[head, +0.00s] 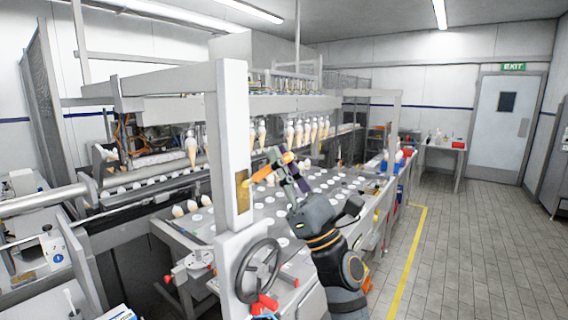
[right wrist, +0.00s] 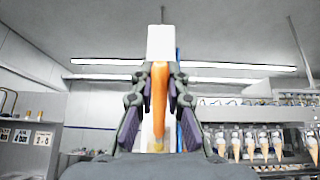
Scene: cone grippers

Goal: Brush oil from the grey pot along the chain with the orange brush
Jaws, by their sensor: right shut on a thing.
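My right gripper (head: 284,168) reaches up from the lower middle in the head view, beside the white machine post. It is shut on the orange brush (head: 263,173), whose orange handle points left toward the post. In the right wrist view the brush (right wrist: 158,90) stands between the two fingers of the gripper (right wrist: 158,100). A narrow gold-brown slot (head: 242,192) shows in the post; I cannot tell whether the chain is in it. I cannot make out the grey pot for certain. My left gripper is not in view.
The white post (head: 233,130) stands close to the left of my right gripper, with a dark handwheel (head: 258,270) below. A machine bed with round white discs (head: 283,242) lies behind my arm. Cones (head: 191,150) hang along the machine. The tiled floor (head: 470,240) at right is clear.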

